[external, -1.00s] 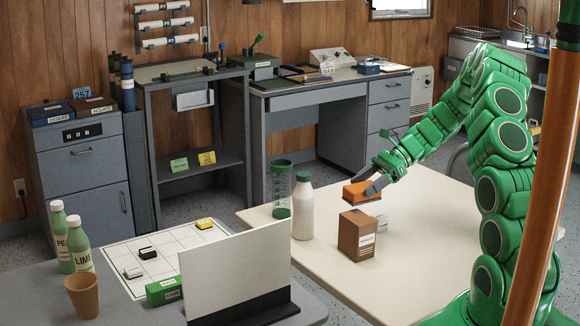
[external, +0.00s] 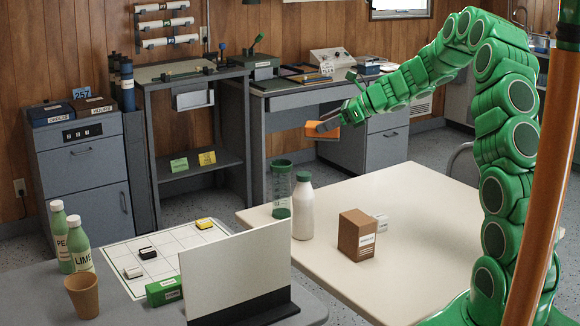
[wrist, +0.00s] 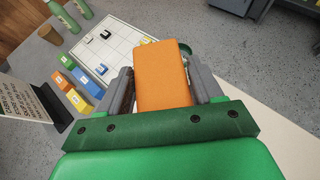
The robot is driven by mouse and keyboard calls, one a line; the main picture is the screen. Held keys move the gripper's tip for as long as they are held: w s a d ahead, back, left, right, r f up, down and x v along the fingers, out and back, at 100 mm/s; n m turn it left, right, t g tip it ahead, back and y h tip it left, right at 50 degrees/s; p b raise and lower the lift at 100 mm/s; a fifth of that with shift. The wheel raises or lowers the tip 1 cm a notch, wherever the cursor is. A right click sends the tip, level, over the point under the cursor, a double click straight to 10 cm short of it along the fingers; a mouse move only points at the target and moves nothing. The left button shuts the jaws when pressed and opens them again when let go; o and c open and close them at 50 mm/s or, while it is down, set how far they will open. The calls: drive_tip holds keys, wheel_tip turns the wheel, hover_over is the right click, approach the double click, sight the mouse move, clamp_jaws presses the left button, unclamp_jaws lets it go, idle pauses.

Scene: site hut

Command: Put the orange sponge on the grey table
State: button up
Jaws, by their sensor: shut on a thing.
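The orange sponge (external: 321,130) is held in the air by my gripper (external: 328,122), above and beyond the far edge of the cream table. In the wrist view the sponge (wrist: 162,75) sits between the two grey fingers of my gripper (wrist: 163,88), which are shut on its sides. The grey table (external: 120,308) is at the lower left, apart from the cream table. Its top also shows in the wrist view (wrist: 30,55), to the left of the sponge.
On the grey table are a white upright panel (external: 235,272), a gridded sheet (external: 170,250), a green block (external: 164,291), two bottles (external: 80,245) and a tan cup (external: 82,296).

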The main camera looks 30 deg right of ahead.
drive_tip(key=r, duration=0.1)
drive_tip(key=r+m+t+h, duration=0.1)
drive_tip(key=w+r+m+h, duration=0.1)
drive_tip(key=r, duration=0.1)
drive_tip(key=shift+w+a+t, duration=0.1)
drive_tip(key=shift+a+t, duration=0.2)
drive_tip(key=shift+a, duration=0.05)
drive_tip(key=shift+r+m+h, duration=0.3)
drive_tip(key=shift+m, duration=0.2)
drive_tip(key=shift+s+a+r+m+t+h, duration=0.4)
drive_tip(key=shift+r+m+t+h, duration=0.1)
drive_tip(key=shift+r+m+h, duration=0.15)
drive_tip(key=shift+s+a+r+m+h, duration=0.25)
drive_tip(key=shift+s+a+m, duration=0.05)
drive_tip(key=shift+m, duration=0.05)
drive_tip(key=shift+s+t, duration=0.25)
drive_tip(key=shift+t, duration=0.05)
drive_tip(key=shift+s+a+m+h, duration=0.1)
drive_tip(key=shift+m+h, duration=0.2)
drive_tip(key=shift+f, duration=0.1)
